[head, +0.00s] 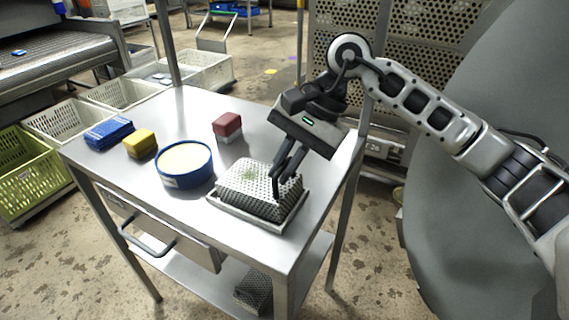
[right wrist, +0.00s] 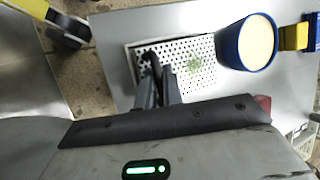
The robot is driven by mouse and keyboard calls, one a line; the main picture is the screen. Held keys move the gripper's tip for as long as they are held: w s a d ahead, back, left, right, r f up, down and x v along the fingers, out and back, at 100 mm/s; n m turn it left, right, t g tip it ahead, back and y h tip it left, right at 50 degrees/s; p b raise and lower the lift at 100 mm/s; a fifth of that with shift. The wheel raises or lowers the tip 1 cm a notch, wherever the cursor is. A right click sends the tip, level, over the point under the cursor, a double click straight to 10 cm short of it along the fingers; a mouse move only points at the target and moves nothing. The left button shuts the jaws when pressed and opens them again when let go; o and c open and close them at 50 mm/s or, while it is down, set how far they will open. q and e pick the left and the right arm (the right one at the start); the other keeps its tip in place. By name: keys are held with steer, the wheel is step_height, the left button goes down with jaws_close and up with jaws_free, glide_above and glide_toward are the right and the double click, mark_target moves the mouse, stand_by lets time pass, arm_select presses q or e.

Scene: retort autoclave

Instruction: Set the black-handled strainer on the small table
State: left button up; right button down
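A perforated metal strainer (head: 262,184) with a green patch on top sits over a shallow metal tray (head: 240,221) at the near right of the small table (head: 190,220). It also shows in the right wrist view (right wrist: 200,62). My right gripper (head: 284,184) points down at the strainer's right side, its dark fingers at the edge. In the right wrist view the fingers (right wrist: 157,88) are close together, with a dark piece, possibly the black handle, at their tips. Whether they grip it cannot be told. My left gripper is not in view.
A blue round tub (head: 185,164) with pale contents, a yellow block (head: 140,143), a blue block (head: 109,132) and a red-and-grey block (head: 228,126) stand on the table. Pale crates (head: 55,132) are at left. Another dark perforated piece (head: 254,290) lies on the lower shelf.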

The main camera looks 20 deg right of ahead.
steer(key=c, duration=1.5)
jaws_free()
steer(key=shift+o, duration=0.2)
steer(key=v, duration=1.6)
